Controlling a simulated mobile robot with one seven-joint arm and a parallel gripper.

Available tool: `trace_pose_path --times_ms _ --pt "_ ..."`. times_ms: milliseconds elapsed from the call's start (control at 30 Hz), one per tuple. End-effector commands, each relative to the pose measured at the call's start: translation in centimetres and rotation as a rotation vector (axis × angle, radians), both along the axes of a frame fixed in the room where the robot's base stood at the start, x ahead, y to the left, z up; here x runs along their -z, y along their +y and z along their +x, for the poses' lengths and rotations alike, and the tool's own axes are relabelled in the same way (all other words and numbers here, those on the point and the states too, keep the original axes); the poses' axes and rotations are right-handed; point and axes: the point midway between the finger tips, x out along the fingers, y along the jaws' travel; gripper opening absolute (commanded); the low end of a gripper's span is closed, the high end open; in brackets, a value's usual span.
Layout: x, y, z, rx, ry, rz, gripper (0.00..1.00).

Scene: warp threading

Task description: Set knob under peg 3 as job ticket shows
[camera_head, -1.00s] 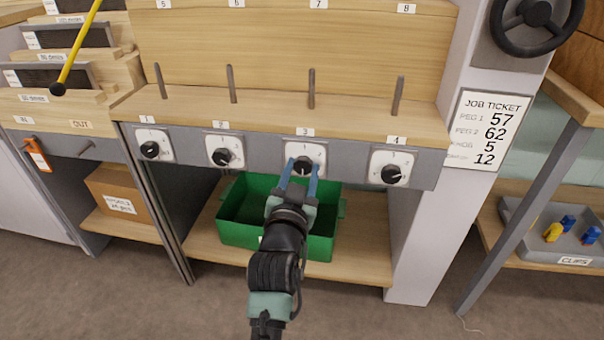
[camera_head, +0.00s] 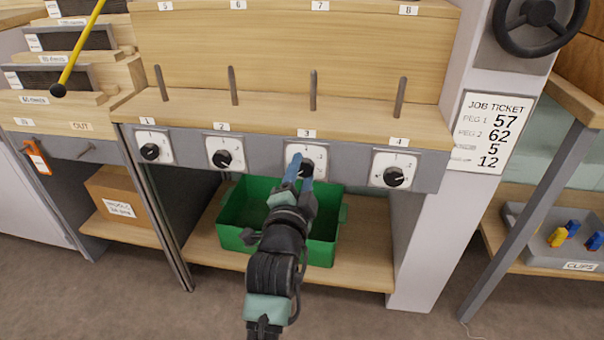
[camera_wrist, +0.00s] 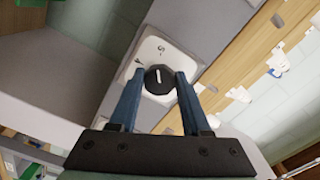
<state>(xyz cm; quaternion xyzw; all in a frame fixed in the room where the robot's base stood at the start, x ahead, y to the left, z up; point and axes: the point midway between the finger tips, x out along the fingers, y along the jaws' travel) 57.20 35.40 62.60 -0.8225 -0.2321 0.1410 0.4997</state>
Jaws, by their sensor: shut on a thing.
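The black knob under peg 3 (camera_head: 305,169) sits on a white dial plate (camera_head: 316,153) below the "3" label. My gripper (camera_head: 302,176) is at this knob, its blue fingers on either side of it. In the wrist view the knob (camera_wrist: 158,80) with a white pointer line lies between my gripper's fingertips (camera_wrist: 159,82), and the jaws are shut on it. Most of the dial's marks are hidden or too small to read. The job ticket (camera_head: 493,132) on the white post reads peg 1 57, peg 2 62, then 5 and 12; the last two labels are blurred.
Knobs under pegs 1 (camera_head: 150,151), 2 (camera_head: 222,158) and 4 (camera_head: 393,177) stand along the same grey rail. Upright pegs rise from the wooden ledge (camera_head: 270,115) above. A green bin (camera_head: 325,254) stands on the shelf below my gripper. A clips tray (camera_head: 535,251) is at right.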

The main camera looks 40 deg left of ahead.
Motion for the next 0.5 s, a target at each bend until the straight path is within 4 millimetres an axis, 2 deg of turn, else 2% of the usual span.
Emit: trace_pose_path --times_ms 500 --pt "0.07 0.05 -0.06 -0.001 0.089 0.140 0.00"
